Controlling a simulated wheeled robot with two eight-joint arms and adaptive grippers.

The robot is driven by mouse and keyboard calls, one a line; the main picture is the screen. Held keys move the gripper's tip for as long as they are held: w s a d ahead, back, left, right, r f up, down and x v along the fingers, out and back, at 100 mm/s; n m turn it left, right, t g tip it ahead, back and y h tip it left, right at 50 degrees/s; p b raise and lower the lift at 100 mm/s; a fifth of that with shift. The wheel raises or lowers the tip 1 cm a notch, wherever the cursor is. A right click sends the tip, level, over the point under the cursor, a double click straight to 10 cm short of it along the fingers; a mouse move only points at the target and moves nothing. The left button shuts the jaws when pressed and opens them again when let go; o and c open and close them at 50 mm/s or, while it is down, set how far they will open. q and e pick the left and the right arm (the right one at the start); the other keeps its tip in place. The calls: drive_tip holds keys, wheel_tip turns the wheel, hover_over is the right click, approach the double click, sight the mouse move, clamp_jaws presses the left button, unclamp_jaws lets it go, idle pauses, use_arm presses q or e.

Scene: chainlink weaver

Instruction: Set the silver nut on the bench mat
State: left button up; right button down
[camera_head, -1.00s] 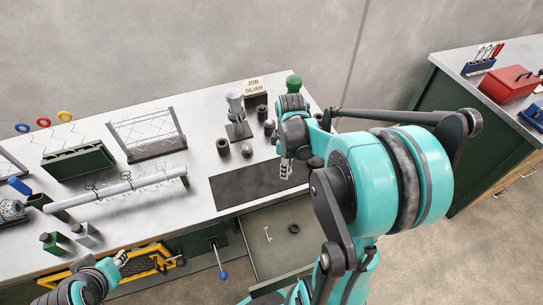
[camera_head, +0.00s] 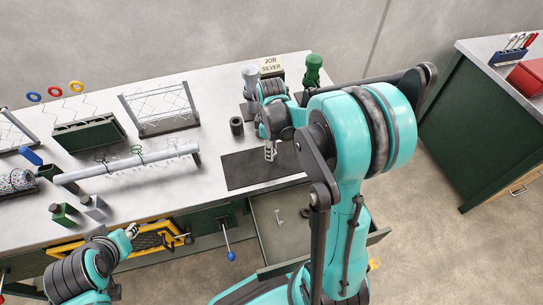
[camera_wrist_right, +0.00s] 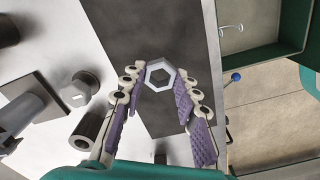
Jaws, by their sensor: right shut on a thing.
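The silver nut (camera_wrist_right: 160,75) is a hexagonal ring between the fingertips of my right gripper (camera_wrist_right: 158,88) in the right wrist view. The right gripper is shut on it and holds it over the dark grey bench mat (camera_wrist_right: 180,30). I cannot tell how high above the mat the nut is. In the head view my right gripper (camera_head: 270,152) is over the upper right part of the mat (camera_head: 240,172), and the nut is too small to make out. My left gripper (camera_head: 131,231) is at the bench's front edge, away from the mat; its jaws are unclear.
An open drawer (camera_head: 262,222) juts out below the mat. A rail with hooks (camera_head: 130,165) is at the left. The mat's left part is clear.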

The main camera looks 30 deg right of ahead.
wheel_tip(320, 180, down, 4)
drive_tip(key=shift+r+b, duration=0.2)
drive_tip(key=shift+b, duration=0.4)
drive_tip(key=shift+f, duration=0.1)
drive_tip(key=c, duration=1.1)
unclamp_jaws()
drive_tip(key=shift+c, duration=0.2)
